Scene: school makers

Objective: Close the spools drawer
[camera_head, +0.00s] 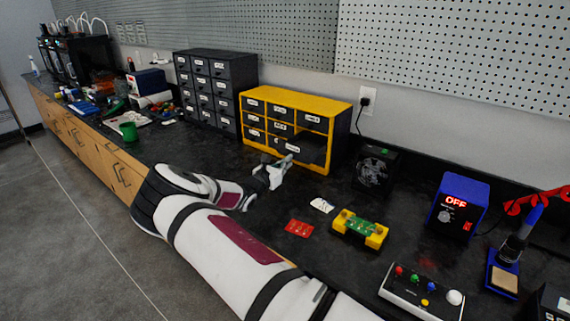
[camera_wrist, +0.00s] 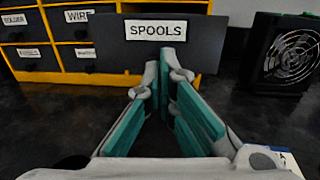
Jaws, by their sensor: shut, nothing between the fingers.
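The spools drawer (camera_wrist: 120,38) has a dark grey front with a white SPOOLS label and fills the upper middle of the wrist view. It stands out from the yellow cabinet (camera_head: 336,104), at the lower right of that cabinet in the head view, where its front (camera_head: 300,149) shows. My gripper (camera_wrist: 164,66) has its fingertips together with nothing between them, just below the SPOOLS label. In the head view my gripper (camera_head: 287,162) is in front of the drawer. I cannot tell whether the fingertips touch the drawer front.
A dark drawer cabinet (camera_head: 238,72) stands left of the yellow one. A black fan (camera_head: 376,167) is to the right. A yellow circuit-board holder (camera_head: 360,229), a red board (camera_head: 299,228) and a blue power supply (camera_head: 459,204) are on the dark bench.

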